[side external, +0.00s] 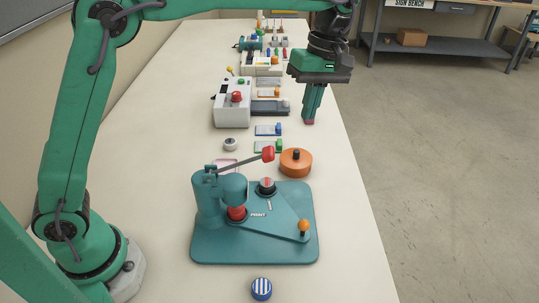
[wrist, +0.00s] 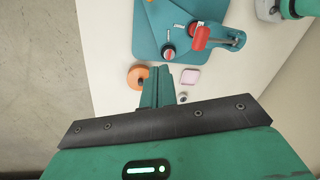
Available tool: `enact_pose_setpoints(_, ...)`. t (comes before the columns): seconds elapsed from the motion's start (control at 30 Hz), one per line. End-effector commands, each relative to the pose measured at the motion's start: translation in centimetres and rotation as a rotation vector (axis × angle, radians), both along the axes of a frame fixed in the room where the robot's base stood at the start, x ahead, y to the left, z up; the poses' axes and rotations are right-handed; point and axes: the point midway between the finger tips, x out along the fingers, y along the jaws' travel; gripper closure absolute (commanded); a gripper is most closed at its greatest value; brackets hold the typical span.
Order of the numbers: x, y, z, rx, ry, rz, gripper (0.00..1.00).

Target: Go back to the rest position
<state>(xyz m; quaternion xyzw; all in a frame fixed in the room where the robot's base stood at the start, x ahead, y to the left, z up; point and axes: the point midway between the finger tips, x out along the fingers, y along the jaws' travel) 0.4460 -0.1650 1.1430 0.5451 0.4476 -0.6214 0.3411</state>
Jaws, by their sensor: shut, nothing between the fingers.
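My gripper (side external: 309,121) hangs pointing down above the right edge of the long cream bench, in the side external view. Its green fingers are shut with nothing between them. In the wrist view my gripper (wrist: 162,72) shows its closed fingers reaching toward an orange round container (wrist: 138,77), which is partly beside them in the picture. The fingers look clear of the bench and touch nothing that I can see.
A teal press (side external: 255,249) with a red-knobbed lever stands on the near bench. The orange container (side external: 295,164) sits behind it, and a blue-striped round piece (side external: 261,289) in front. A white machine (side external: 232,110) and several small items line the bench. Open floor lies right.

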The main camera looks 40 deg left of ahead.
Motion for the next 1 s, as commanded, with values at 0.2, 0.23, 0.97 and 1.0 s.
enact_pose_setpoints(0.2, -2.5, 3.3, 2.1, -0.058, -0.082, -0.158, 1.00)
enact_pose_setpoints(0.23, -2.8, 3.8, 2.3, -0.065, -0.092, -0.180, 1.00)
enact_pose_setpoints(0.97, -13.5, 12.3, 3.0, -0.070, -0.375, -0.734, 1.00)
enact_pose_setpoints(1.0, -14.1, 12.7, 2.8, -0.062, -0.390, -0.765, 1.00)
